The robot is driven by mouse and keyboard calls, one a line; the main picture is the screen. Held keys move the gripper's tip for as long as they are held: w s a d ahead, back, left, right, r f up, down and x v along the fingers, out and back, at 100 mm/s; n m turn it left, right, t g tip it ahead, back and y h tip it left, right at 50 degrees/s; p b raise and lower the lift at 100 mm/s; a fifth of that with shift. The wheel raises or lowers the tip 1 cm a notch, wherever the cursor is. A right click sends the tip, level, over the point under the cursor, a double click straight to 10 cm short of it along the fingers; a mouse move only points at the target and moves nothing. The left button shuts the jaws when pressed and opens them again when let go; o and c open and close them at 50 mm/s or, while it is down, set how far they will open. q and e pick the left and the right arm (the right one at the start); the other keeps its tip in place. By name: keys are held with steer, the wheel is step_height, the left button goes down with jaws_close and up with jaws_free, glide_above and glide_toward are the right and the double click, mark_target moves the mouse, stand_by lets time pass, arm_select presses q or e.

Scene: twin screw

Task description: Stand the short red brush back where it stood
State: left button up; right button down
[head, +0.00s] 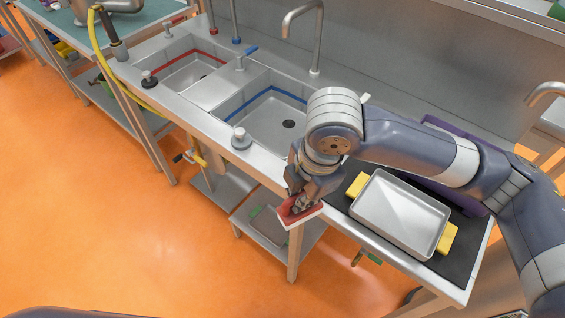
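The short red brush (301,212), with a pale edge along its underside, is in my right gripper (297,201). The gripper points down, and its fingers appear shut around the top of the brush. In the picture they are at the front edge of the steel counter (262,166), just left of the metal tray. The exact height and gap to the counter cannot be told. The fingers and wrist partly hide the brush. My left gripper is not in view.
A metal tray (400,215) with yellow pieces at its ends lies on a dark mat (462,262). My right arm passes over a purple item (438,122). Two sink basins, marked red (188,72) and blue (268,112), are left. A yellow hose (93,45) hangs beyond.

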steer(key=w+f+p, duration=0.1)
steer(key=w, duration=0.3)
steer(key=w+a+f+p, duration=0.1)
steer(key=w+p, duration=0.1)
steer(key=w, duration=0.3)
steer(key=w+a+f+p, duration=0.1)
steer(key=w+f, duration=0.1)
steer(key=w, duration=0.2)
steer(key=shift+w+p, duration=0.35)
steer(key=shift+w, duration=0.05)
steer(key=shift+f, duration=0.4)
steer(key=shift+f, duration=0.15)
steer(key=c, duration=1.7)
jaws_free()
steer(key=shift+o, duration=0.2)
step_height(320, 180, up, 12)
steer(key=s+d+b, duration=0.1)
steer(key=b, duration=0.1)
steer(key=shift+s, duration=0.3)
steer(key=shift+d, duration=0.1)
